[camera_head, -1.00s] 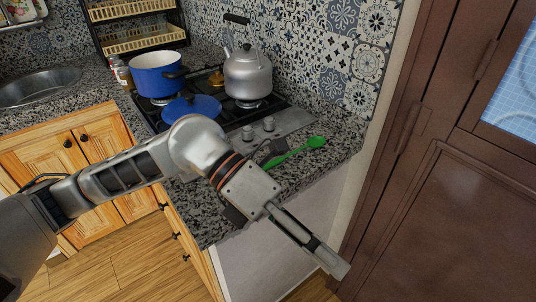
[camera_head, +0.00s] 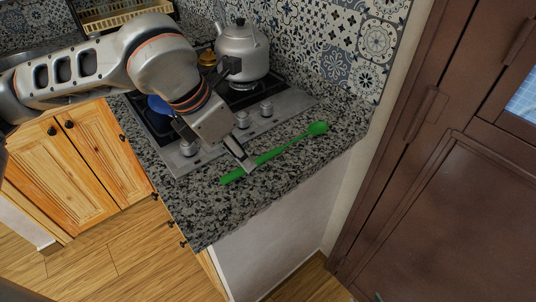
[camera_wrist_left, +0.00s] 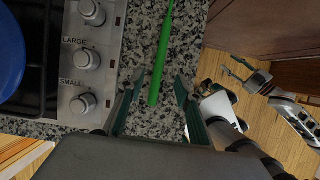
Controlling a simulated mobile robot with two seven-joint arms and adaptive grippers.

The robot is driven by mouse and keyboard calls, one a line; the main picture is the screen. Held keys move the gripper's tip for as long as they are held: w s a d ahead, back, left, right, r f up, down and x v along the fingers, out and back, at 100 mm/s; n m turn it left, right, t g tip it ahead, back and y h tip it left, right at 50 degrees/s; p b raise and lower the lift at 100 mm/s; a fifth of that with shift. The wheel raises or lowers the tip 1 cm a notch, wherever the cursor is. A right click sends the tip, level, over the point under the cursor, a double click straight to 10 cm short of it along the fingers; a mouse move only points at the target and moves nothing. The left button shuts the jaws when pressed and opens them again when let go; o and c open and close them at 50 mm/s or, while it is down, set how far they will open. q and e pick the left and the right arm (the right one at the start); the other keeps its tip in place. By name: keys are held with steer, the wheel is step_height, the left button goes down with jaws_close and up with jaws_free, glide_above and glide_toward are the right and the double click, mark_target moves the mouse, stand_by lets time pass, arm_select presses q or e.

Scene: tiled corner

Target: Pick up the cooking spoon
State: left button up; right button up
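The green cooking spoon (camera_head: 285,149) lies on the speckled granite counter, its bowl to the right and its handle toward the front left. My left gripper (camera_head: 246,164) is over the handle and hides a short stretch of it. In the left wrist view, the spoon handle (camera_wrist_left: 160,68) points in between the two spread fingers of my left gripper (camera_wrist_left: 157,92), with gaps on both sides. What looks like my right gripper (camera_wrist_left: 240,68) shows small at the right of the left wrist view, over the floor; its opening is unclear.
The stove (camera_head: 215,145) with knobs lies just left of the spoon. A silver kettle (camera_head: 242,52) and a blue lid (camera_head: 160,104) are on it, the lid partly hidden by my arm. The tiled wall (camera_head: 335,45) rises behind. The counter's front edge is near the handle end.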

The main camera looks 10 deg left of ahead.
arm_select(q)
steer(key=x, duration=0.4)
steer(key=shift+w+f, duration=0.2)
steer(key=shift+w, duration=0.15)
jaws_close()
